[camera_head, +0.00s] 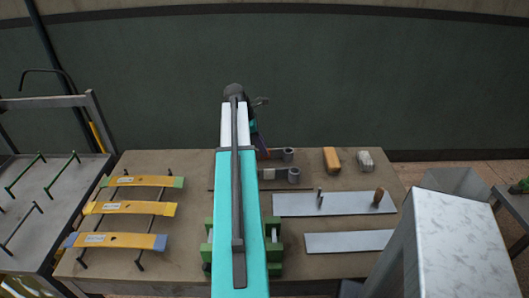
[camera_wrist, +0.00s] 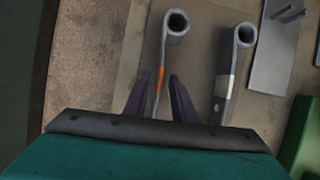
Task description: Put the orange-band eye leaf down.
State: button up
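The orange-band eye leaf (camera_wrist: 161,75) stands on edge in the wrist view, with its rolled eye at the top and its lower end running down between my fingers. In the head view its grey eye (camera_head: 288,155) shows at the back of the bench; the rest is mostly hidden by my arm. My gripper (camera_wrist: 160,77) has its dark fingers apart, one on each side of the leaf, with a visible gap on the right. The leaf appears to rest on the brown board (camera_wrist: 192,65). In the head view my gripper (camera_head: 263,151) is small and partly hidden.
A white-band eye leaf (camera_wrist: 222,85) lies parallel to the right. Several yellow leaves (camera_head: 130,208) lie on racks at left.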

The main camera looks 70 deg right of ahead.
jog(key=b+v, duration=0.1)
jog(key=v, duration=0.8)
jog(key=shift+r, duration=0.35)
jog(key=shift+w, duration=0.1)
dwell(0.3)
